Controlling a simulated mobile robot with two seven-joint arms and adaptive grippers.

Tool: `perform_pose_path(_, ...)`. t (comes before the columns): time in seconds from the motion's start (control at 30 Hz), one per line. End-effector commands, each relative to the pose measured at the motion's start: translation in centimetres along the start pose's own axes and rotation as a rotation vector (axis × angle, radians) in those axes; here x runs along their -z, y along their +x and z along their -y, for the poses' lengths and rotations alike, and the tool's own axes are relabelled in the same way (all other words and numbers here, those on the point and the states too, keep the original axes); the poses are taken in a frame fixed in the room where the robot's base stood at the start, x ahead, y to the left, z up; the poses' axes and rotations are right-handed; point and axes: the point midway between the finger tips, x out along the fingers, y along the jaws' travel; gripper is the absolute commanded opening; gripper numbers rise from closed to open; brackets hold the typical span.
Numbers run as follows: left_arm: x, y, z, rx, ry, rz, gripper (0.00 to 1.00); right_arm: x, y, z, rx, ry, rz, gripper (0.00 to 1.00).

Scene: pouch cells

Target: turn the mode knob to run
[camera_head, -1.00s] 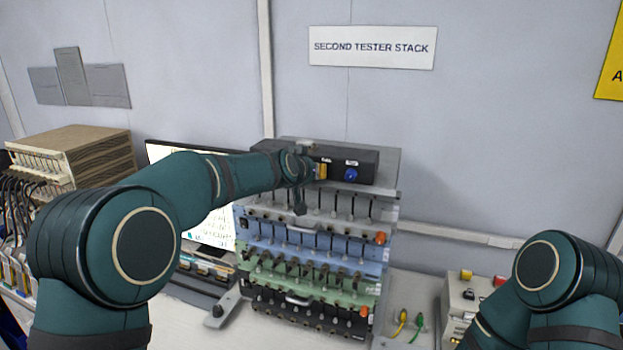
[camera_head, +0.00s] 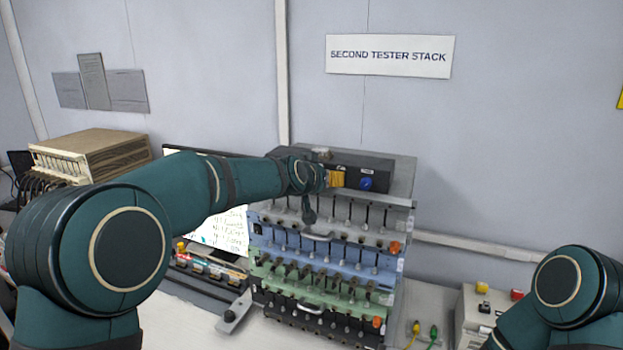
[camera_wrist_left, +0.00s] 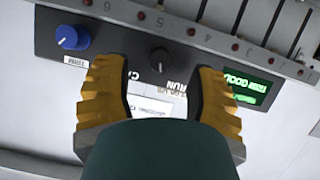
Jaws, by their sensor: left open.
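In the left wrist view, which looks inverted, a small black knob (camera_wrist_left: 160,58) sits on a dark control box (camera_wrist_left: 122,42), with partly legible lettering beside it. My left gripper (camera_wrist_left: 160,78) is open, its yellow ribbed fingers on either side of the knob's position, with the knob near the fingertips. I cannot tell whether they touch it. In the head view, my left gripper (camera_head: 338,178) is at the front of the control box (camera_head: 380,168) on top of the tester stack; the black knob is hidden there. My right gripper is out of view.
A blue knob (camera_wrist_left: 72,37) sits beside the black one; it also shows in the head view (camera_head: 366,184). A green-lit display (camera_wrist_left: 243,84) is on the other side. Tester rows (camera_head: 330,250) with levers lie below the box. A monitor (camera_head: 228,235) stands left.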

Motion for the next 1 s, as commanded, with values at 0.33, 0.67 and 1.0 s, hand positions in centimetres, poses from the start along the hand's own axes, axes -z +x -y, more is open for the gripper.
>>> perform_pose_path(0.33,0.1,-6.8,-0.1,-0.002,-0.001,-0.002,0.57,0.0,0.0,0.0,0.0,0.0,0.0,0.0)
perform_pose_path(0.67,0.0,-9.2,0.0,-0.001,-0.001,-0.001,0.57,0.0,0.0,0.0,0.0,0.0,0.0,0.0)
perform_pose_path(1.0,0.1,-9.4,0.1,0.002,0.003,-0.003,0.57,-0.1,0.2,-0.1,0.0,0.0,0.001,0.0)
